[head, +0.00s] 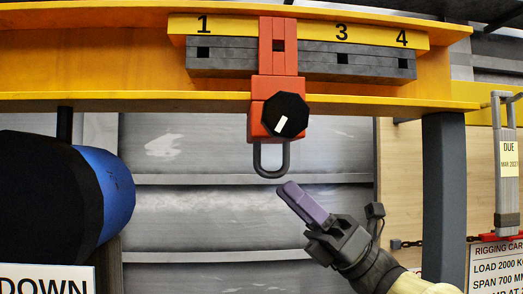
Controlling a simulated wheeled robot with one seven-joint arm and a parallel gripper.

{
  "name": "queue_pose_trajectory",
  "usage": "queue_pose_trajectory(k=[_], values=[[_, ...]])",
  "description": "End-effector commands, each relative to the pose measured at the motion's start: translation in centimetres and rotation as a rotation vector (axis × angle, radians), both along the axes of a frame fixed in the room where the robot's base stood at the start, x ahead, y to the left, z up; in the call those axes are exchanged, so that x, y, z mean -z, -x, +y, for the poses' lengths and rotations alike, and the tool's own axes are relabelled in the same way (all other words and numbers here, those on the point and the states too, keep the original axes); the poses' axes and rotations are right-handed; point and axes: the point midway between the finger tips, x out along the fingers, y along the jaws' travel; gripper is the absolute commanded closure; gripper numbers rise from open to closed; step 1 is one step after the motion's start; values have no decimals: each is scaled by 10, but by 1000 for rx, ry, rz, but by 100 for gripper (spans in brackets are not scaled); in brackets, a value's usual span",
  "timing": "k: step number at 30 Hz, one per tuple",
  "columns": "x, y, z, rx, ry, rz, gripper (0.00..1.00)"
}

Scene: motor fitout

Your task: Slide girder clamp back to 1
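The orange-red girder clamp (278,62) hangs on the yellow girder (125,62), over the marked strip between the numbers 1 and 3. It covers the mark there. A black knob (285,115) with a white pointer is on its lower front, and a dark shackle (271,162) hangs below. The label 1 (204,24) is to the clamp's left, above a square hole in the grey rail (222,57). My gripper (302,203), with purple fingers, is below and slightly right of the shackle, apart from it. The fingers overlap in this view, so their gap cannot be seen.
A blue and black cylinder (108,190) is at the left, above a sign reading DOWN (47,279). A dark post (443,190) stands right of my arm. A grey shackle with a dated tag (508,160) hangs at far right, above a rigging card (495,265).

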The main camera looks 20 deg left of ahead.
Motion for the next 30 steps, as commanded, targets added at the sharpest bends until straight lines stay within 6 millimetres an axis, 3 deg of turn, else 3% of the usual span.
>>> queue_pose_trajectory(k=[1,12,27,30], values=[[-10,2,5,-3,0,1,67],[-43,13,37,-2,0,3,67],[-49,17,49,-1,0,1,67],[-49,17,49,-1,0,1,85]])
